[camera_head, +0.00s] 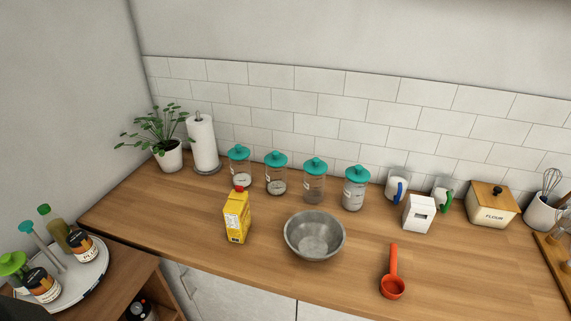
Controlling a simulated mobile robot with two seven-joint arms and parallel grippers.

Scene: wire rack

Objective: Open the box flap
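A small white box (418,214) stands upright on the wooden counter (340,275), right of centre, with a dark patch on its front. The picture is too small to tell whether a flap on it is open or shut. A yellow carton (237,217) with a red top stands upright further left. Neither of my grippers shows in the head view.
A metal bowl (314,236) stands between the carton and white box. A red scoop (393,280) lies near the front. Several teal-lidded jars (315,183), two mugs (397,186) and a flour tin (491,207) stand behind. A round tray (93,290) holds bottles at left.

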